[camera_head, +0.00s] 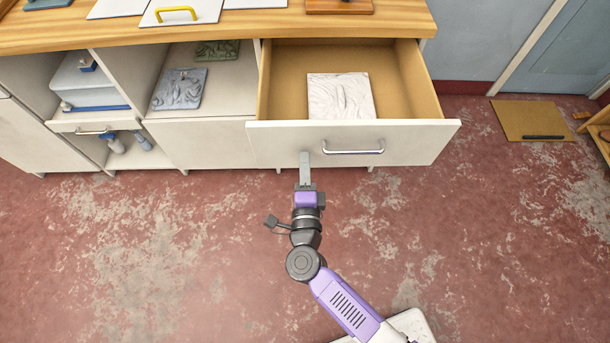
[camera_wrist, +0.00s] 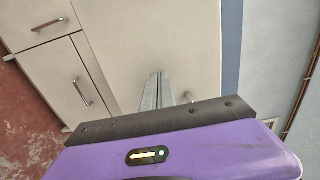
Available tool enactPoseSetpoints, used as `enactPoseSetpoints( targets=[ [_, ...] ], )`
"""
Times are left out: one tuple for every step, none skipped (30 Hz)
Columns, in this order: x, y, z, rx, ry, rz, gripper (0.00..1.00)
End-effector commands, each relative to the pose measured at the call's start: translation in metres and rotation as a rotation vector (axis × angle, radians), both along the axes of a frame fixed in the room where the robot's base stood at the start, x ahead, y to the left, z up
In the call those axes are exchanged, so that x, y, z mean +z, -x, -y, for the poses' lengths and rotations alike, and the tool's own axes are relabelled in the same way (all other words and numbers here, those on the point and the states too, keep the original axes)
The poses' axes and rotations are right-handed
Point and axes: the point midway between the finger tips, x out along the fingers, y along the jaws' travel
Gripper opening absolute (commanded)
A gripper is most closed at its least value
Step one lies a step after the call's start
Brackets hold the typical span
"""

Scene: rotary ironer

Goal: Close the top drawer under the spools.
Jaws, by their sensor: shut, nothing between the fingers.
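A white-fronted drawer (camera_head: 220,146) stands pulled out from the cabinet under the wooden worktop. Its tan inside is open to view, and a bar handle (camera_head: 353,148) sits on its front. A white relief tile (camera_head: 340,97) lies in the drawer. My gripper (camera_head: 304,157) is shut and empty, its fingertips at the drawer front left of the handle. I cannot tell whether they touch it. In the wrist view the shut fingers (camera_wrist: 157,92) point at a pale panel (camera_wrist: 150,40). No spools can be made out in either view.
The wooden worktop (camera_head: 240,27) carries pale panels, one with a yellow handle (camera_head: 175,13). Open shelves at left hold relief tiles (camera_head: 180,88) and a blue-grey box (camera_head: 85,85). A tan board (camera_head: 533,119) lies on the floor at right. The red floor (camera_head: 150,260) before the cabinet is clear.

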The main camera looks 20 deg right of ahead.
Motion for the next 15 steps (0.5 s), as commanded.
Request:
enactPoseSetpoints(
  targets=[
    [0.0, -0.0032, 0.0011, 0.0, 0.0, 0.0, 0.0],
    [-0.0002, -0.0044, 0.0014, 0.0, 0.0, -0.001, 0.0],
    [-0.0003, -0.0056, 0.0018, 0.0, 0.0, -0.001, 0.0],
    [-0.0004, -0.0063, 0.002, 0.0, 0.0, -0.001, 0.0],
    [-0.0004, -0.0067, 0.0022, 0.0, 0.0, -0.001, 0.0],
    [-0.0005, -0.0069, 0.0023, 0.0, 0.0, -0.001, 0.0],
    [-0.0005, -0.007, 0.0023, 0.0, 0.0, -0.001, 0.0],
    [-0.0005, -0.007, 0.0023, 0.0, 0.0, -0.001, 0.0],
    [-0.0004, -0.0069, 0.0024, 0.0, 0.0, -0.001, 0.0],
    [-0.0004, -0.0069, 0.0024, 0.0, 0.0, -0.001, 0.0],
    [-0.0004, -0.0068, 0.0023, 0.0, 0.0, -0.001, 0.0],
    [-0.0004, -0.0068, 0.0023, 0.0, 0.0, -0.001, 0.0],
    [-0.0004, -0.0068, 0.0023, 0.0, 0.0, -0.001, 0.0],
    [-0.0004, -0.0068, 0.0023, 0.0, 0.0, -0.001, 0.0],
    [-0.0004, -0.0072, 0.0024, 0.0, 0.0, -0.001, 0.0]
  ],
)
